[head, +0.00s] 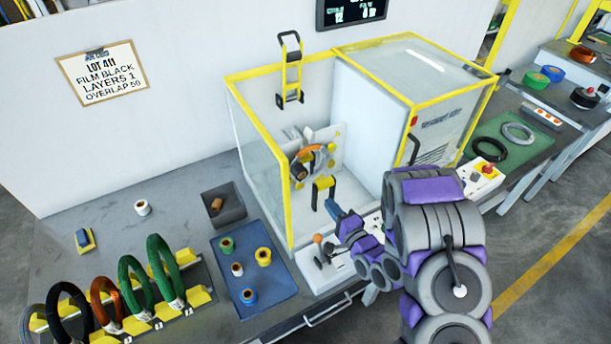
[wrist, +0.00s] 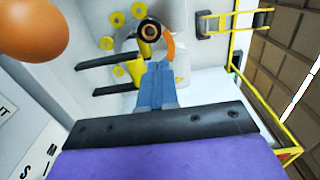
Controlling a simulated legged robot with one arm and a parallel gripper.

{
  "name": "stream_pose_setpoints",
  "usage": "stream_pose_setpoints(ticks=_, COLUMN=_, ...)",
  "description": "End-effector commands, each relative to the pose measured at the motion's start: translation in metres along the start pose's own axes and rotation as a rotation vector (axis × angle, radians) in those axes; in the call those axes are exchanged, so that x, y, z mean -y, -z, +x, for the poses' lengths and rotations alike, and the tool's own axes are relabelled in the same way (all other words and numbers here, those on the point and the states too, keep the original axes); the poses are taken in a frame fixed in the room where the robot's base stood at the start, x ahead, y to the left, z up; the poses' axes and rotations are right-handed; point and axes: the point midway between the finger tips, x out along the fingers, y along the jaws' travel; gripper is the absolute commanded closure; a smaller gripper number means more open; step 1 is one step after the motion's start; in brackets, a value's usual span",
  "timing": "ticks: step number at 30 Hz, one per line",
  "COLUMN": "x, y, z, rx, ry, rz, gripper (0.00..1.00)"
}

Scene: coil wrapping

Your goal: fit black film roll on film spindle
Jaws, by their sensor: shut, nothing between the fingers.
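My gripper (head: 333,209) is shut and empty, with its blue fingers in front of the open side of the wrapping machine. In the wrist view the shut fingers (wrist: 158,72) point at a small dark roll (wrist: 150,30) with a brown core, seen end-on. It looks like the black film roll on the film spindle; the spindle itself is hidden behind it. The fingertips appear apart from it. An orange coil (wrist: 168,46) stands partly behind the roll, among yellow rollers.
A blue mat (head: 262,297) holds several coloured film rolls. A grey bin (head: 234,215) holds a brown core. Several coils stand in a yellow rack (head: 200,297) at the left. Yellow frame posts (head: 286,215) and an orange-knobbed lever (head: 318,239) are close to my arm.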

Motion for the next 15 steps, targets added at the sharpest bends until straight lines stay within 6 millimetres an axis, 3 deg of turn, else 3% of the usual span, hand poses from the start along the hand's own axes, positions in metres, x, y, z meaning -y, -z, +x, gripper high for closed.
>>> stream_pose_setpoints(ticks=11, x=0.001, y=-0.002, z=0.026, rx=0.006, ry=0.006, rz=-0.011, gripper=1.0)
stream_pose_setpoints(ticks=15, x=0.001, y=-0.001, z=0.056, rx=0.002, ry=0.007, rz=-0.007, gripper=1.0)
